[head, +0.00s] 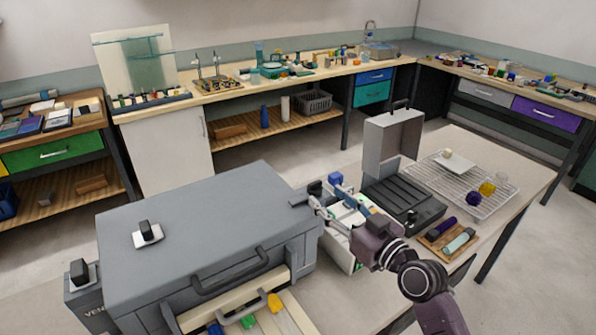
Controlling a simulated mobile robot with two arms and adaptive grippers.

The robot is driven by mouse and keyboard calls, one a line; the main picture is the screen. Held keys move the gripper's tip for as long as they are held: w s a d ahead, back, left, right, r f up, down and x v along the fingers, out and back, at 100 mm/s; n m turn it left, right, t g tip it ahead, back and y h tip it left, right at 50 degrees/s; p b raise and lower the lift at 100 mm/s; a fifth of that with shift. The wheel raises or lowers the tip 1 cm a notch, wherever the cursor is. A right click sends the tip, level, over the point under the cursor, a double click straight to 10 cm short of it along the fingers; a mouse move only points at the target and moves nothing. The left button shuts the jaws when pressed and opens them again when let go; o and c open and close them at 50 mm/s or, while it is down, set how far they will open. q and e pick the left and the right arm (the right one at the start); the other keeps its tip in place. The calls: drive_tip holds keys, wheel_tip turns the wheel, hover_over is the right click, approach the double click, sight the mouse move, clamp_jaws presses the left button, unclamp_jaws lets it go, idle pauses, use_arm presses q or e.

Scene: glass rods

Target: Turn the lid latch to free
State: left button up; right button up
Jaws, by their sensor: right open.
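A large grey box (190,215) with a closed lid and a front handle (230,272) stands at the left front. A black knob on a white plate (147,234) sits on its lid. A second black knob (81,273) stands on a side block marked with letters starting "VEN". I cannot tell for sure which part is the lid latch. My right gripper (317,203) is open at the box's right rear corner, beside a small dark part there. The gripper partly hides that corner, and contact is unclear. My left gripper is out of view.
A drawer with coloured items (250,318) is open below the box. Behind my right arm are a black case with its lid raised (405,203), a wire rack (470,180) and a wooden tray with two cylinders (450,238). Cluttered benches line the walls.

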sight(316, 184)
drive_tip(key=shift+w+r, duration=0.2)
drive_tip(key=shift+r, duration=0.1)
drive_tip(key=p+x, duration=0.1)
drive_tip(key=x, duration=0.4)
drive_tip(key=shift+w+a+r+p, duration=0.15)
drive_tip(key=shift+a+r+p, duration=0.05)
drive_tip(key=shift+p, duration=0.15)
drive_tip(key=shift+w+a, duration=0.2)
drive_tip(key=shift+w, duration=0.05)
drive_tip(key=shift+c, duration=1)
drive_tip(key=c, duration=0.5)
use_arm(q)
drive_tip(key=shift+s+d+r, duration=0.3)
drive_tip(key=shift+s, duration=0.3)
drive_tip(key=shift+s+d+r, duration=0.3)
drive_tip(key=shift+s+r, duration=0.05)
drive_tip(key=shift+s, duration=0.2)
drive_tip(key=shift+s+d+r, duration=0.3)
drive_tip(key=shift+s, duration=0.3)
use_arm(e)
clamp_jaws()
